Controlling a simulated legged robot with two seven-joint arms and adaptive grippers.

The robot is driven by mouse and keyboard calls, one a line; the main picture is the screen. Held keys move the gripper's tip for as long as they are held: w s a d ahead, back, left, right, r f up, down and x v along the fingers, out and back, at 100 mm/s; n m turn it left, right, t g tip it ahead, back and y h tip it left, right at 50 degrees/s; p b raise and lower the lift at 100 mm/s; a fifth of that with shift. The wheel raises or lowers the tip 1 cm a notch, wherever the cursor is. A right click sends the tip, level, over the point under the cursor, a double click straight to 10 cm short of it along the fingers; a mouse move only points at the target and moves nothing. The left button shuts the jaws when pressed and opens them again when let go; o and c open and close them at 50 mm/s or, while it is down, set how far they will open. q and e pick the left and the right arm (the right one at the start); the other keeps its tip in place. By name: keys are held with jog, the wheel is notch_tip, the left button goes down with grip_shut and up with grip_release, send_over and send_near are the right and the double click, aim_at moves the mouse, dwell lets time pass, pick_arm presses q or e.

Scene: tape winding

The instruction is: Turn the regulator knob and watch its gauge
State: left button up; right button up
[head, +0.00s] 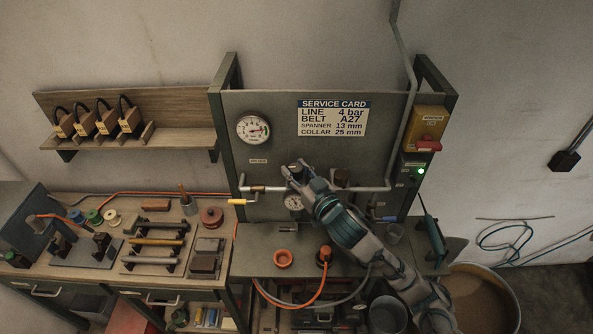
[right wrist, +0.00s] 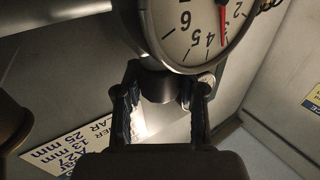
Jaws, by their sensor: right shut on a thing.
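My right gripper (head: 298,175) reaches up to the pipe on the back panel and is shut on the regulator knob (right wrist: 158,84), which sits between its two fingers in the right wrist view. The regulator gauge (head: 293,202), a small white dial, is just below the gripper in the head view. In the right wrist view this gauge (right wrist: 195,28) is cut off by the top edge; its red needle points between the 4 and the 2. The service card (head: 333,117) reads "LINE 4 bar". My left gripper is not in view.
A larger gauge (head: 253,129) is on the panel at left. A switch box (head: 424,128) and green lamp (head: 421,171) are at right. The bench holds an orange ring (head: 283,258) and a hose. Tools and spools fill the left table.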

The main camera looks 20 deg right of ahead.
jog(key=shift+m+h+p, duration=0.4)
jog(key=shift+m+h, duration=0.3)
jog(key=shift+h, duration=0.4)
jog(key=m+h, duration=0.2)
jog(key=h, duration=0.1)
jog(key=shift+a+t+p, duration=0.1)
jog(key=shift+t+p, duration=0.2)
jog(key=shift+p, duration=0.05)
jog(key=m+h, duration=0.1)
jog(key=h, duration=0.1)
jog(key=shift+f+m+h, duration=0.15)
jog(key=shift+m+h, duration=0.15)
jog(key=shift+m+g+h, duration=0.5)
jog(key=shift+m+h, duration=0.6)
jog(key=shift+h, duration=0.6)
jog(key=shift+b, duration=0.3)
jog(key=o, duration=0.9)
jog(key=shift+o, duration=1.3)
jog(key=shift+w, duration=0.35)
